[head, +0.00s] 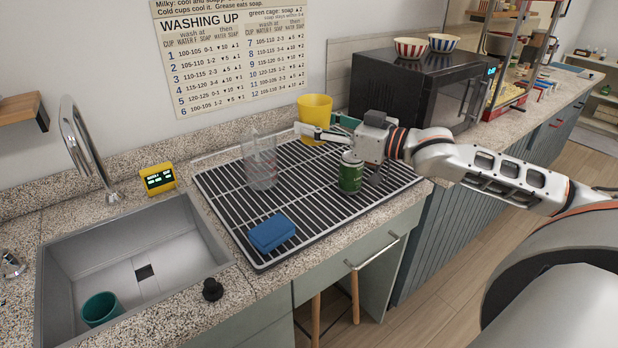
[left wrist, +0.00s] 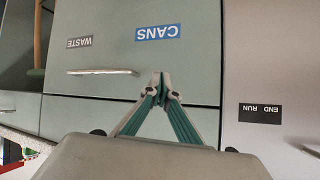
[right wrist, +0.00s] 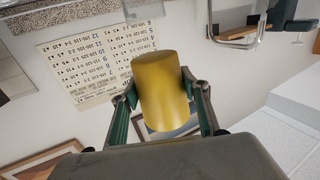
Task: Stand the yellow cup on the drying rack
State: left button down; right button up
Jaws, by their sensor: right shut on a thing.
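The yellow cup (head: 315,103) is upright over the back part of the black drying rack (head: 316,208), its open rim up. My right gripper (head: 318,129) is shut around it from the right. In the right wrist view the cup (right wrist: 164,95) sits between both fingers. Whether its base touches the rack is hard to tell, as the gripper partly hides its lower part. My left gripper (left wrist: 158,86) is shut and empty, in front of a cabinet front, and does not show in the head view.
A clear vessel (head: 260,165) and a blue sponge (head: 271,233) are also on the rack. A sink with a teal cup (head: 101,309) is at left; a black microwave (head: 405,88) with two striped bowls is behind right.

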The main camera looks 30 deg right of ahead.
jog(key=shift+d, duration=0.15)
notch_tip(320, 180, down, 15)
jog(key=shift+w+r+b, duration=0.1)
jog(key=shift+b, duration=0.75)
jog(key=shift+f+b, duration=0.35)
jog(key=shift+f, duration=2)
jog(key=shift+f, duration=0.1)
jog(key=o, duration=1.1)
jog(key=shift+d, duration=0.1)
jog(key=shift+p+v, duration=1.15)
jog(key=shift+v, duration=4.85)
